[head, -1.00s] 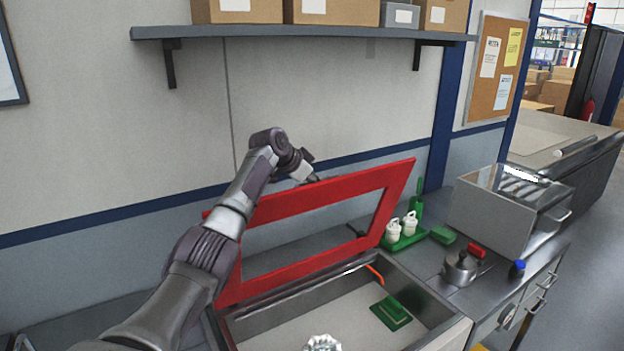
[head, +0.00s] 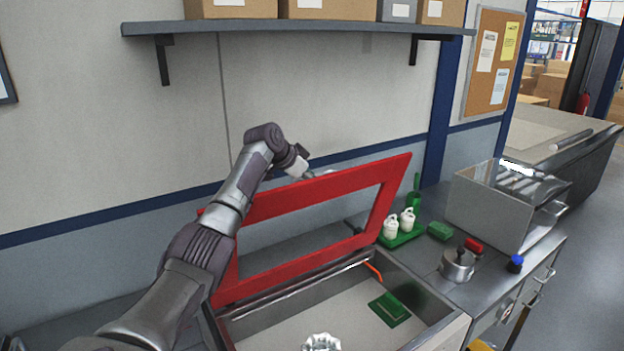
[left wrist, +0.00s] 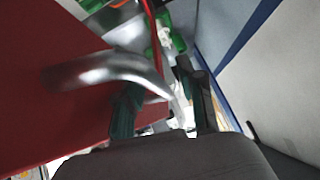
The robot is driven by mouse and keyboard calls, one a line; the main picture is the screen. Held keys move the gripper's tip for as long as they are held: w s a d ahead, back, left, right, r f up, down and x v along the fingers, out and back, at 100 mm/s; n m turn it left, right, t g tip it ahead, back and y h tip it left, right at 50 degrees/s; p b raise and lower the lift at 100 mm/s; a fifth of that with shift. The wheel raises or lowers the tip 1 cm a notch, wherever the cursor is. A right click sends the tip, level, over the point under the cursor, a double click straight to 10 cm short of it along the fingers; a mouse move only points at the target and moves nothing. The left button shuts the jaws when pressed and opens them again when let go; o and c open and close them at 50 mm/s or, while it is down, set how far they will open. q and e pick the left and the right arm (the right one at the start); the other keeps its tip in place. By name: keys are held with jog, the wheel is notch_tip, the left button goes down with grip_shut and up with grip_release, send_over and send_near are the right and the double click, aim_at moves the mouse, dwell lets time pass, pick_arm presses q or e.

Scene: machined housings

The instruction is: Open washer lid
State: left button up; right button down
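The washer lid (head: 300,201) is a red frame with a rectangular opening. It stands raised and tilted over the washer basin (head: 430,336), whose inside is exposed. My left arm reaches over the lid's left part, and my left gripper (head: 310,175) is at the lid's top edge, partly hidden behind it. In the left wrist view, the lid's red face (left wrist: 50,85) fills the left side. A curved metal handle (left wrist: 110,68) runs from it toward the fingers. My left gripper (left wrist: 160,90) has its fingers apart, with the handle's end between them; contact is unclear.
A green tray (head: 403,240) with white bottles, a green sponge (head: 440,231), a kettle (head: 457,265) and a metal box (head: 490,212) stand right of the washer. A shelf (head: 300,27) hangs above.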

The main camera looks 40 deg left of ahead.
pick_arm(q)
jog(key=shift+r, duration=0.1)
jog(key=shift+s+r, duration=0.2)
jog(key=v, duration=1.1)
jog(key=shift+s, duration=0.2)
jog(key=shift+a, duration=0.1)
